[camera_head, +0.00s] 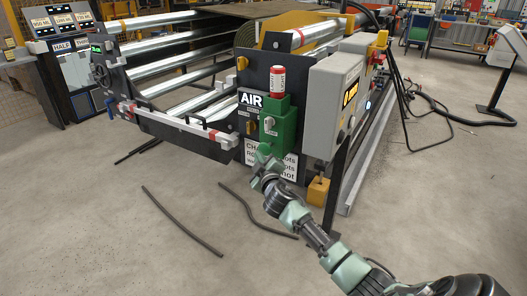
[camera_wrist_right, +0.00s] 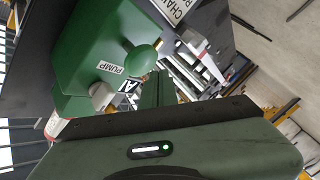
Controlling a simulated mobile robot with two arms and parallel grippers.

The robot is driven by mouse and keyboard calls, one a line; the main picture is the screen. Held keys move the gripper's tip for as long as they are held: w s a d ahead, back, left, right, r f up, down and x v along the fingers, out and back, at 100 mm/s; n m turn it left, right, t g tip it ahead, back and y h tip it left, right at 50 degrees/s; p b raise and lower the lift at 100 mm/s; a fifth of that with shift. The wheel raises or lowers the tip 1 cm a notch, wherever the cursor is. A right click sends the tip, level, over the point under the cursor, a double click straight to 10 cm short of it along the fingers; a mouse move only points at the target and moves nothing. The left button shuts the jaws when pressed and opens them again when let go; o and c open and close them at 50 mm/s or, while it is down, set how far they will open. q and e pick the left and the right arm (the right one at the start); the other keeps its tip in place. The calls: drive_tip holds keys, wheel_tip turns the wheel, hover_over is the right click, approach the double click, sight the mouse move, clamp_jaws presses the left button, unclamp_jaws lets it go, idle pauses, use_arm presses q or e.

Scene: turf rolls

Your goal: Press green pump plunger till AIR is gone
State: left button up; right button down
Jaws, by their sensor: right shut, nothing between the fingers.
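The green pump (camera_head: 278,130) is fixed to the dark end panel of the roller machine. In the right wrist view its green body (camera_wrist_right: 85,60) carries a PUMP label and a round green plunger (camera_wrist_right: 141,60). The white-on-black AIR sign (camera_head: 251,99) shows left of the pump, and partly behind my fingers in the wrist view (camera_wrist_right: 126,87). My right gripper (camera_head: 262,158) is shut and empty, just below the pump in the head view. In the wrist view its fingers (camera_wrist_right: 160,88) point past the plunger's side; I cannot tell whether they touch it. My left gripper is not in view.
A red-and-white cylinder (camera_head: 278,82) stands on top of the pump. A grey control box (camera_head: 333,105) with a lit display is close on the right. A white sign (camera_head: 287,166) is below the pump. Dark strips (camera_head: 180,221) lie on the floor.

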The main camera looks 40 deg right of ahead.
sight(265, 150)
drive_tip(key=shift+w+d, duration=0.1)
drive_tip(key=shift+d, duration=0.05)
drive_tip(key=shift+w+d, duration=0.1)
drive_tip(key=shift+d, duration=0.15)
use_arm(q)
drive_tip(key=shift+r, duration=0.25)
use_arm(e)
drive_tip(key=shift+w+d+r, duration=0.1)
drive_tip(key=shift+w+d, duration=0.1)
drive_tip(key=shift+d, duration=0.4)
idle(0.5)
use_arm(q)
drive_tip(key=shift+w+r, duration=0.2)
use_arm(e)
drive_tip(key=shift+w+d, duration=0.1)
drive_tip(key=shift+d, duration=0.2)
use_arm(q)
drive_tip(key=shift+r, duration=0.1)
use_arm(e)
drive_tip(key=shift+w+d, duration=0.15)
drive_tip(key=shift+d, duration=0.3)
idle(0.4)
